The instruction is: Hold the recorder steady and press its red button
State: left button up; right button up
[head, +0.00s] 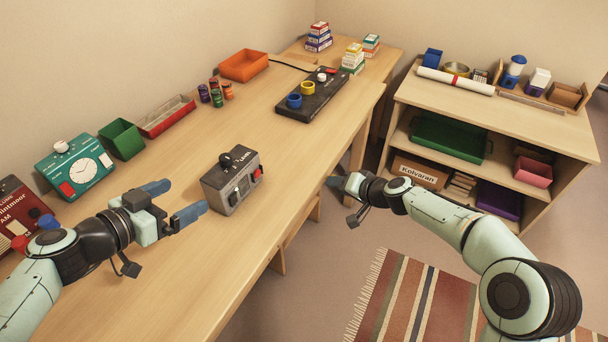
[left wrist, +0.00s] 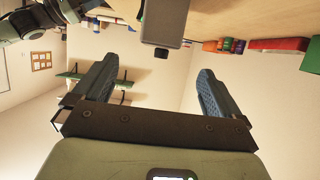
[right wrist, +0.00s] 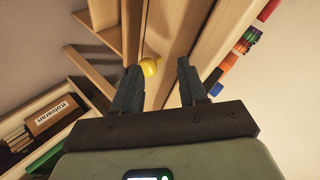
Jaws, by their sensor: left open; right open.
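The recorder (head: 232,184) is a grey box with a black knob on top, standing upright near the front edge of the desk. A small red spot, seemingly its red button (head: 258,174), shows at its right end. My left gripper (head: 176,200) is open and empty, just left of the recorder, its fingers pointing towards it without holding it. In the left wrist view a grey box, likely the recorder (left wrist: 165,20), shows at the top, beyond the open fingers. My right gripper (head: 342,188) is open and empty, right of the recorder and past the desk's front edge.
On the desk (head: 150,270), a teal dial device (head: 75,170), a green bin (head: 121,139), a red tray (head: 166,117) and an orange tray (head: 243,65) line the wall. A black board (head: 318,98) with coloured rings lies further back. Desk around the recorder is clear. A shelf (head: 510,118) stands right.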

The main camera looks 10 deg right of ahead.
aim_at(223, 176)
notch_tip(223, 176, up, 6)
jog(key=w, duration=0.1)
jog(key=s+a+r+n+g+y, duration=0.1)
jog(key=a+n+y, duration=0.1)
jog(key=a, duration=0.1)
jog(key=s+a+r+n+y, duration=0.2)
jog(key=a+y, duration=0.1)
jog(key=a, duration=0.1)
jog(key=s+a+r+n+g+y, duration=0.1)
jog(key=s+a+n+y, duration=0.1)
jog(key=a, duration=0.1)
jog(key=shift+s+a+r+n+g+y, duration=0.2)
jog(key=shift+a+r+n+g+y, duration=0.1)
jog(key=shift+a+r+y, duration=0.1)
pick_arm(q)
jog(key=x, duration=1.3)
jog(key=shift+w+d+f, duration=0.1)
jog(key=shift+d+f, duration=0.05)
jog(key=c, duration=1.2)
jog(key=shift+c, duration=0.7)
pick_arm(e)
jog(key=shift+c, duration=1.2)
grip_shut()
